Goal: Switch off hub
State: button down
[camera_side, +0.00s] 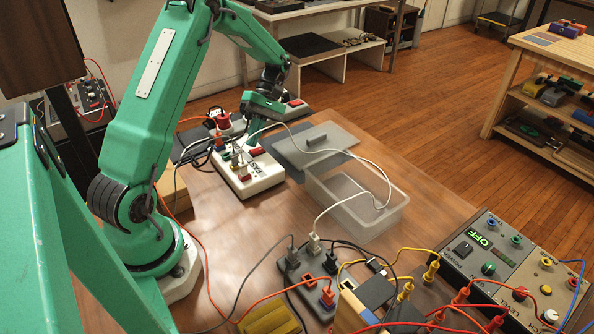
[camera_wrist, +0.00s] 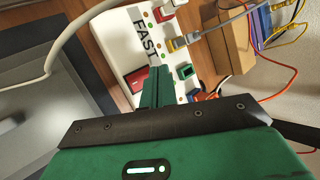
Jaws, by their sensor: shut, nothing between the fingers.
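The hub is a white box (camera_side: 262,181) marked FAST, left of centre on the wooden table in the side view. It also shows in the wrist view (camera_wrist: 115,42). A red rocker switch (camera_wrist: 137,80) sits near one end of its top; I cannot tell which way it is tipped. Several plugs and cables occupy the hub's other sockets. My green gripper (camera_wrist: 158,84) is shut and empty over the hub, with its fingertips beside the red switch. I cannot tell whether they touch it.
A clear plastic bin (camera_side: 335,222) stands right of the hub, with a grey lid (camera_side: 318,142) behind it. A white cable loops over the bin. A grey power strip (camera_side: 292,268) and cables crowd the front. A grey power unit (camera_side: 480,243) shows OFF at right.

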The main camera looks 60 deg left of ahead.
aim_at(258, 149)
jog(key=shift+d+f, duration=0.1)
jog(key=shift+f, duration=0.6)
dwell(1.1)
jog(key=shift+r, duration=0.15)
dwell(0.3)
jog(key=shift+w+r, duration=0.1)
jog(key=shift+r, duration=0.5)
jog(key=shift+w+r, duration=0.15)
jog(key=shift+r, duration=1.1)
jog(key=shift+w+r, duration=0.15)
jog(key=shift+r, duration=1.05)
